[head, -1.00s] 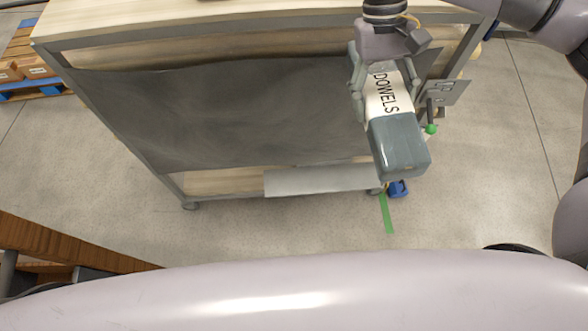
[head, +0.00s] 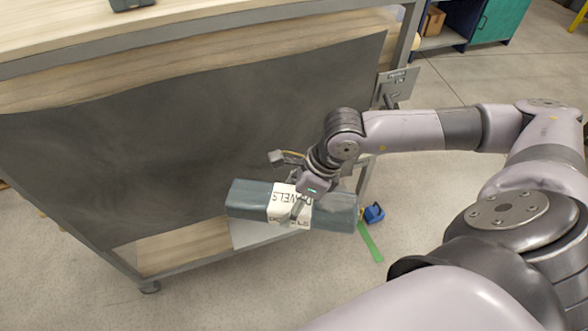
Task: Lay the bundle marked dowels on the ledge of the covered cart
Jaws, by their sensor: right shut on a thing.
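The dowels bundle (head: 248,198) is a long grey-blue wrapped block with a white band lettered DOWELS. My right gripper (head: 298,208) is shut on it around the band and holds it crosswise in front of the cart, its letters upside down in the head view. The covered cart (head: 118,262) has a metal frame, wooden shelves and a dark cover (head: 190,130) over its front. A pale grey ledge (head: 250,234) juts out low at the cart's front right, partly hidden behind and below the bundle. I cannot tell whether they touch. My left gripper is not in view.
A latch plate (head: 396,86) is on the cart's right post. A blue item (head: 374,213) and green tape (head: 370,243) are on the floor by the cart's right corner. A dark object (head: 130,3) lies on the top. A blue and green cabinet (head: 497,25) stands behind.

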